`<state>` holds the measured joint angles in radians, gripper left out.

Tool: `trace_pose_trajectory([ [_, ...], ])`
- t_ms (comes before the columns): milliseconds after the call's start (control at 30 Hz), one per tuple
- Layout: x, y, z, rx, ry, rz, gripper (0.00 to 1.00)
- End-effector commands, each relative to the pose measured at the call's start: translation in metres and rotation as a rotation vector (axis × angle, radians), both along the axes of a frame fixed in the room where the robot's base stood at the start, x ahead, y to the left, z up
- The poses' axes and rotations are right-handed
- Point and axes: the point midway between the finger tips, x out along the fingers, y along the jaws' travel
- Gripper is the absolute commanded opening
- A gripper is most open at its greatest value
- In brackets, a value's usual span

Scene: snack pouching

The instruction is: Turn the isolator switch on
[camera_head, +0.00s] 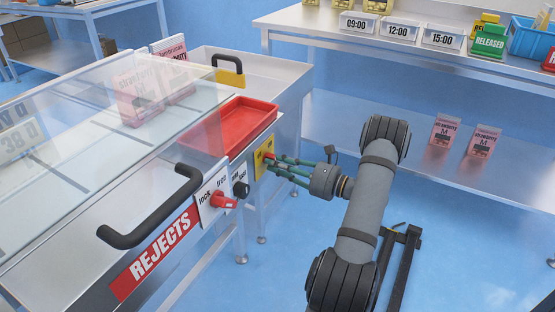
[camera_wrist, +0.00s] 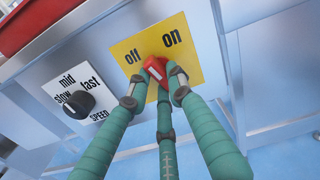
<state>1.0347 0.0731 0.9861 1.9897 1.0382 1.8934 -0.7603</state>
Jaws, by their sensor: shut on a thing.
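The isolator switch is a red knob (camera_wrist: 155,68) on a yellow plate (camera_wrist: 187,62) marked "off" and "on". In the head view the yellow plate (camera_head: 263,155) is on the front of the metal bench, right of the speed dial. My gripper (camera_wrist: 156,86) has its green fingers closed around the red knob. In the head view my gripper (camera_head: 272,163) reaches the plate from the right. The fingers partly hide the knob, and I cannot tell exactly which mark it points to.
Left of the switch are a black speed dial (camera_wrist: 76,104) and a red lock/free lever (camera_head: 222,200). A black handle (camera_head: 155,222) sticks out further left. A red tray (camera_head: 243,115) sits above the switch.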

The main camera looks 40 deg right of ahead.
Motion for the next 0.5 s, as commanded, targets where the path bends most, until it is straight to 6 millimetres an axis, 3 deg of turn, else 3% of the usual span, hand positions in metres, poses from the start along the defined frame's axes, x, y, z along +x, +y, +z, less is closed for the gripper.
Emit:
trace_pose_trajectory([
  [500, -0.0017, 0.0027, 0.0059, 0.454, 0.187, 0.001, 0.0],
])
